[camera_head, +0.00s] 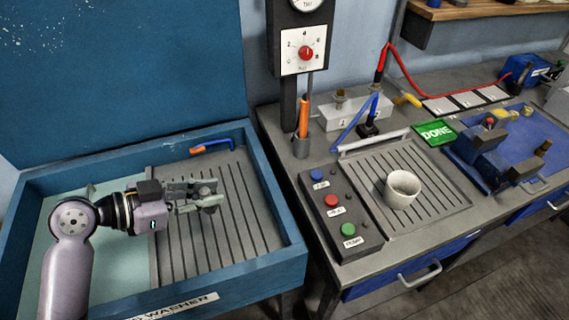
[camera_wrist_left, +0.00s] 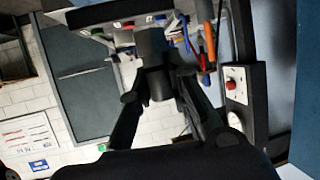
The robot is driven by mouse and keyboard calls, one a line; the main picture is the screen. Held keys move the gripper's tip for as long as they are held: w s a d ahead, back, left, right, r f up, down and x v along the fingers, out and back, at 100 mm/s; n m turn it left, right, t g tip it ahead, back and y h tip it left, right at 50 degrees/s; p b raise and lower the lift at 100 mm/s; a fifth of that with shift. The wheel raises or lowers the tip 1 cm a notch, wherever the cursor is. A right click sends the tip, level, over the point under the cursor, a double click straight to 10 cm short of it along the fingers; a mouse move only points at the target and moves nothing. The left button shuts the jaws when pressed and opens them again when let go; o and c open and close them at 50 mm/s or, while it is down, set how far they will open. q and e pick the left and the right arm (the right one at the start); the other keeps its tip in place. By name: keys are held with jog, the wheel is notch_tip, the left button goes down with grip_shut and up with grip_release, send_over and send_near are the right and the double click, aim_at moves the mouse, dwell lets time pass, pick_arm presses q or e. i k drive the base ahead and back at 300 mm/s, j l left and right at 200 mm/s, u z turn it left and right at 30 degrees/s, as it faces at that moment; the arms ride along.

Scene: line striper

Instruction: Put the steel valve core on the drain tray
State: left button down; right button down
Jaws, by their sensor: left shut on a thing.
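My left gripper (camera_head: 208,196) reaches in from the left over the blue washer basin and is shut on a small grey part, which I take to be the steel valve core. In the left wrist view the core is a dark grey cylinder (camera_wrist_left: 154,66) between the fingertips (camera_wrist_left: 158,86). In the head view the fingers largely hide it. A slatted grey rack (camera_head: 240,232) lies below the gripper in the washer. A second slatted grey tray (camera_head: 442,212) lies on the bench at the right, with a white cup (camera_head: 403,190) standing on it. My right gripper is not in view.
The washer's raised blue wall (camera_head: 272,200) lies between the gripper and the bench. A button panel (camera_head: 340,215) stands left of the bench tray. Behind are a gauge post (camera_head: 303,85), a holder with an orange-handled tool (camera_head: 303,118), a green DONE sign (camera_head: 435,132) and a blue vise (camera_head: 490,160).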

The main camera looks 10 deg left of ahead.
aim_at(410, 162)
jog(key=i+l+z, duration=0.1)
jog(key=z, duration=1.15)
jog(key=i+z, duration=0.25)
jog(key=i+l, duration=0.05)
